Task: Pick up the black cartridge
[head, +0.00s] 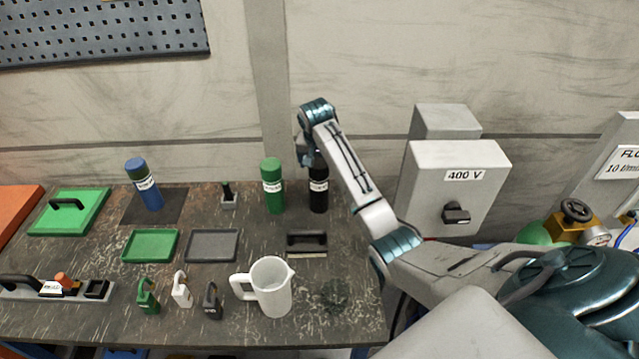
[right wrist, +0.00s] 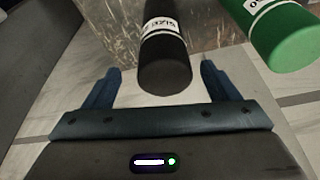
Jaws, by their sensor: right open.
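The black cartridge (head: 318,192) stands upright at the back of the dark table, with a white label band. My right arm reaches over it from the right, and its upper part is partly hidden by my right gripper (head: 309,158). In the right wrist view the black cartridge (right wrist: 165,62) lies between the two blue fingers of my right gripper (right wrist: 160,82), which are open with a gap on each side. The fingers do not appear to touch it. My left gripper is not in view.
A green cartridge (head: 272,186) stands close to the left of the black one. A blue cartridge (head: 144,184) stands further left. A grey 400 V box (head: 455,190) is to the right. A white jug (head: 270,287) and several padlocks stand in front.

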